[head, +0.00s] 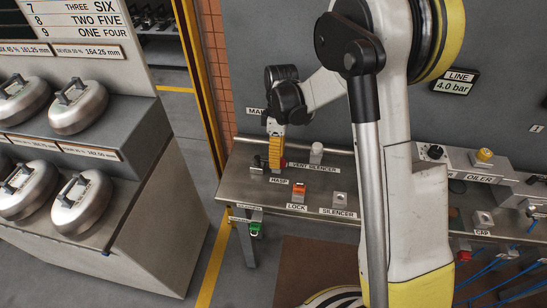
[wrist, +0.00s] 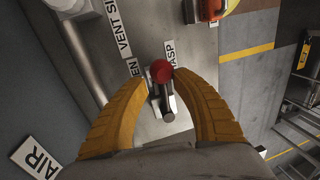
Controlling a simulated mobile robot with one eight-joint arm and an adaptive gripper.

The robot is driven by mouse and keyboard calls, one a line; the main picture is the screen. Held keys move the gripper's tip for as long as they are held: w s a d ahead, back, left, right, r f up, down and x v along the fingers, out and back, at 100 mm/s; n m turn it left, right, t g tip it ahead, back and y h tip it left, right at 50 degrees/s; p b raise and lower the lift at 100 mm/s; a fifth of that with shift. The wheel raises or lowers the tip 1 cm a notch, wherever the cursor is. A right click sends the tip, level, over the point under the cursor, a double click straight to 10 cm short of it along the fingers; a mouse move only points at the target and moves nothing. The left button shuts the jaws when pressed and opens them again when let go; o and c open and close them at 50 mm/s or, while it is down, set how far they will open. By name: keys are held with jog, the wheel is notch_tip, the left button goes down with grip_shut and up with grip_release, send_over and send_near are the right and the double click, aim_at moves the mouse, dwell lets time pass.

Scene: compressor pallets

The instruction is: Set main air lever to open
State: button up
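The main air lever shows in the wrist view as a red ball knob (wrist: 161,71) on a short metal handle, with a grey mount on the panel below. My gripper (wrist: 161,80) has its two yellow fingers on either side of the lever, tips close beside the knob. Whether the tips touch it is unclear. A label ending in "EN" lies by the left finger. The lever's setting cannot be read with certainty.
The steel bench (head: 240,175) carries labels for vent silencer, hasp, lock and silencer. An orange lock (head: 299,190) stands right of the gripper. A pipe runs along the bench's back by the wall.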

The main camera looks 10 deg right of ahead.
jog(key=shift+a+r, duration=0.1)
jog(key=shift+a, duration=0.05)
notch_tip(320, 180, up, 12)
jog(key=w+d, duration=0.1)
jog(key=w, duration=0.1)
jog(key=shift+f, duration=0.2)
jog(key=shift+d, duration=0.1)
dwell(0.3)
jog(key=s+d+r+m+t, duration=0.1)
jog(key=s+r+m+t, duration=0.4)
jog(key=s+r, duration=0.4)
jog(key=s+d+f+m+t, duration=0.1)
jog(key=s+m+t, duration=0.3)
jog(key=s+m, duration=0.3)
jog(key=shift+s+d+f+m+h, duration=0.3)
jog(key=shift+s+m+h, duration=0.1)
jog(key=shift+s, duration=1.85)
